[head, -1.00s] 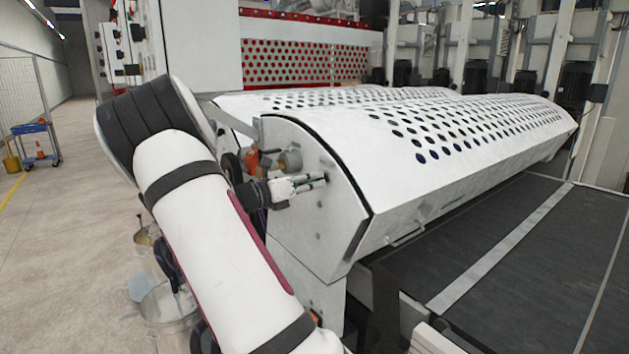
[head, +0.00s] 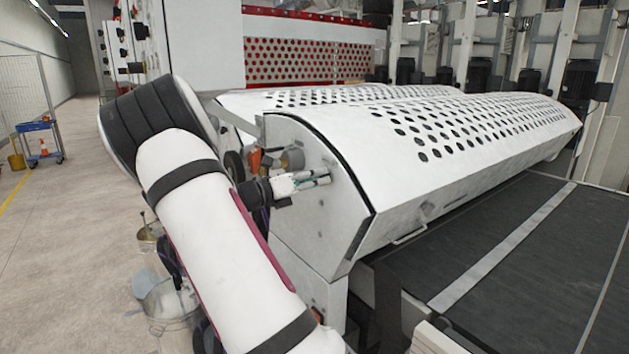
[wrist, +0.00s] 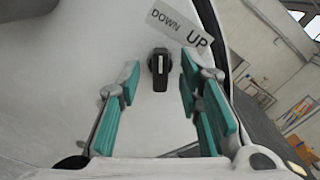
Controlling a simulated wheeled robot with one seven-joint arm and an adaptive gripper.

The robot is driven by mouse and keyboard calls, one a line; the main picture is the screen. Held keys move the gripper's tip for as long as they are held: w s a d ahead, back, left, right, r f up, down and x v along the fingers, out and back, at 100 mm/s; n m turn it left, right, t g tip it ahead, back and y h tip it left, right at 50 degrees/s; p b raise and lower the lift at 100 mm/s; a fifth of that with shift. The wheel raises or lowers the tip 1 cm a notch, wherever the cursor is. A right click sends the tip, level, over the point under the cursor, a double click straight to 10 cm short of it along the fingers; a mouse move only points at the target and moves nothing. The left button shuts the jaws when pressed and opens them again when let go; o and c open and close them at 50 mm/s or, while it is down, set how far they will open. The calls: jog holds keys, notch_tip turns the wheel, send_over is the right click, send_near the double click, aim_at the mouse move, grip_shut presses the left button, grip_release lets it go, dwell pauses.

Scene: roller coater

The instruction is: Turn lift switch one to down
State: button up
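The lift switch (wrist: 160,66) is a black rotary knob with a pale line on it, on the white end panel in the wrist view. Its pale line points nearly straight up in that picture. A label above it reads DOWN (wrist: 165,20) on the left and UP (wrist: 198,40) on the right. My gripper (wrist: 158,88) is open, with teal finger pads on either side of the knob and apart from it. In the head view my gripper (head: 328,178) is at the machine's end panel (head: 325,225); the switch is too small to make out there.
The white perforated cover (head: 430,130) stretches away to the right. A dark conveyor belt (head: 520,250) lies in front of it. Metal buckets (head: 170,308) stand on the floor beside my arm.

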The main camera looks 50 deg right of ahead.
jog(key=v, duration=1.2)
dwell(0.3)
jog(key=shift+s, duration=0.1)
jog(key=s+a+m+t+y+b, duration=0.1)
jog(key=s+a+m+t+y, duration=0.2)
jog(key=a, duration=0.8)
jog(key=s+a+m+t+y, duration=0.4)
jog(key=s+a+m+y, duration=0.4)
jog(key=s+a+m, duration=0.1)
jog(key=s+a+m+t+y+b, duration=0.1)
jog(key=s+a+m+t+y, duration=0.3)
jog(key=a, duration=1)
jog(key=s+m+y, duration=0.2)
jog(key=m, duration=0.2)
jog(key=shift+s+m+b, duration=0.3)
jog(key=shift+s+b, duration=0.05)
jog(key=shift+s, duration=0.05)
jog(key=shift+d+f, duration=0.1)
